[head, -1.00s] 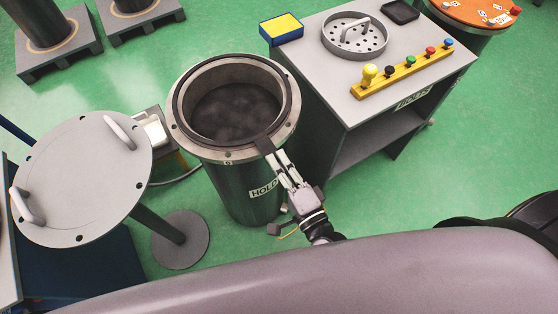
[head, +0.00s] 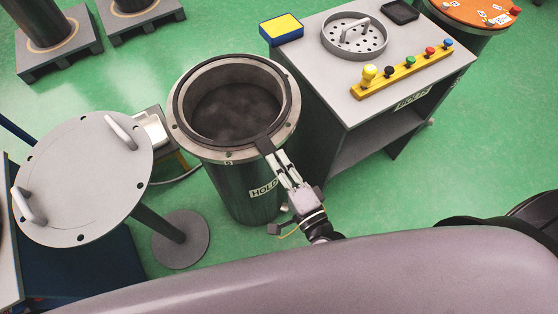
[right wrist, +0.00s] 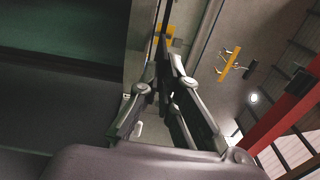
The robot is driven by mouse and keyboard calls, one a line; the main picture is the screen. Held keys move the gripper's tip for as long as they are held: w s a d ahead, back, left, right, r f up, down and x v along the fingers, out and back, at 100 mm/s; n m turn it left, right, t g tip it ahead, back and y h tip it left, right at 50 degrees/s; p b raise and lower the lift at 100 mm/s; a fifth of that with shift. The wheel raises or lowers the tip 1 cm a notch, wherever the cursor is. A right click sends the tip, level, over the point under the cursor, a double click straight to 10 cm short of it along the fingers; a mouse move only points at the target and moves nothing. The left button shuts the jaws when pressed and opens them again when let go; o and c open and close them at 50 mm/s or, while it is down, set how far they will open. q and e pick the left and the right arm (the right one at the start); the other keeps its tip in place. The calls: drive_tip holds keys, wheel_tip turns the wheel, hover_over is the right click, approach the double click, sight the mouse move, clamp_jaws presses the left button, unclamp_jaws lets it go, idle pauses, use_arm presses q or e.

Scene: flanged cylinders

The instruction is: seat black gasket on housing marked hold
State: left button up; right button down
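The housing (head: 232,180) is a dark green cylinder with a grey metal flange, standing open on the floor in the head view. A white HOLD label (head: 263,190) is on its front. The black gasket (head: 265,145) is a thin ring around the opening at the flange, with a tab at the front right. I cannot tell whether it lies fully flat. My right gripper (head: 276,161) is closed on the tab at the rim's front right. The right wrist view shows its fingers (right wrist: 163,75) with a dark thin strip between them. My left gripper is not in view.
A grey bench (head: 330,75) stands close at the right, bearing a perforated lid (head: 372,38), a yellow knob strip (head: 405,73) and a blue-yellow box (head: 281,28). A round grey cover with handles (head: 75,185) is on a stand at left.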

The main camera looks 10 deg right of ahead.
drive_tip(key=shift+f, duration=0.65)
idle(2.9)
drive_tip(key=c, duration=1.7)
unclamp_jaws()
drive_tip(key=shift+f, duration=0.1)
drive_tip(key=shift+s, duration=0.1)
drive_tip(key=shift+v, duration=3.45)
